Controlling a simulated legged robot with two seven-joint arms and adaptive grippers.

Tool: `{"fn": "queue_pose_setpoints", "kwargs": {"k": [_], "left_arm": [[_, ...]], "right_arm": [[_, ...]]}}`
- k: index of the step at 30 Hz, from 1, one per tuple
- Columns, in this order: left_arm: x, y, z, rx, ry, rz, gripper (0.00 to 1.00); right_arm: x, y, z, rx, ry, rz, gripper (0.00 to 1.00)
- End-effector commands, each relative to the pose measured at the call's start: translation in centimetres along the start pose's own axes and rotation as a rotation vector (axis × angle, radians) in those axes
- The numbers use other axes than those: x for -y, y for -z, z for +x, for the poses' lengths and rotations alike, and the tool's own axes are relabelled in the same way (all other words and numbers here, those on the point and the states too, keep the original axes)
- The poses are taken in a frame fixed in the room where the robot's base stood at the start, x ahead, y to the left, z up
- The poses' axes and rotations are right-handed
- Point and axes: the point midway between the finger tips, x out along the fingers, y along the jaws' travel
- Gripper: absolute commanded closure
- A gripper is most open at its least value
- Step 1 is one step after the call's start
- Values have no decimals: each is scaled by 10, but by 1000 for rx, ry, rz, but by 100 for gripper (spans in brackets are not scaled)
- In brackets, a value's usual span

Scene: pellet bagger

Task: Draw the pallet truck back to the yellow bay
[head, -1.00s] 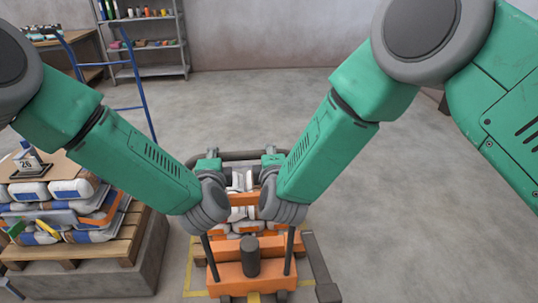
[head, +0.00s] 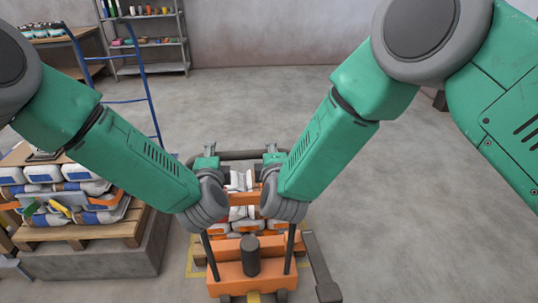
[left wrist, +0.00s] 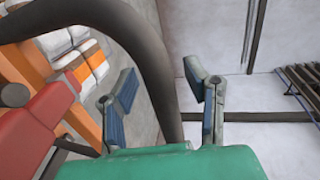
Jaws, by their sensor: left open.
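The orange pallet truck (head: 228,270) stands at the bottom centre of the head view, with white and orange bags (head: 240,182) behind its mast. Its dark handle bar (head: 240,155) runs across the top and also shows as a curved bar in the left wrist view (left wrist: 158,70). My left gripper (head: 207,150) is at the bar's left end. In the left wrist view its fingers (left wrist: 163,95) are spread, with the bar passing between them. My right gripper (head: 271,150) is at the bar's right end; its fingers are too small to read. Yellow floor marking (head: 190,264) shows beside the truck.
A loaded pallet (head: 80,236) on a grey plinth (head: 95,262) stands close on the left. A blue hand truck (head: 148,95) and a shelf rack (head: 150,68) are behind it. The floor to the right is largely open.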

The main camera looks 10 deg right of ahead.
Motion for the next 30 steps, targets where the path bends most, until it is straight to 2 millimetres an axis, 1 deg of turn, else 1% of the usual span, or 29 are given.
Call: {"fn": "queue_pose_setpoints", "kwargs": {"k": [5,18,30], "left_arm": [[6,3,-7,-5,3,1,59],[35,3,-44,-8,7,1,59],[56,3,-73,-8,4,1,59]], "right_arm": [[-3,-1,-1,0,-6,1,100],[-3,1,-4,-3,-6,-1,100],[-3,2,-3,-4,-6,-1,100]]}}
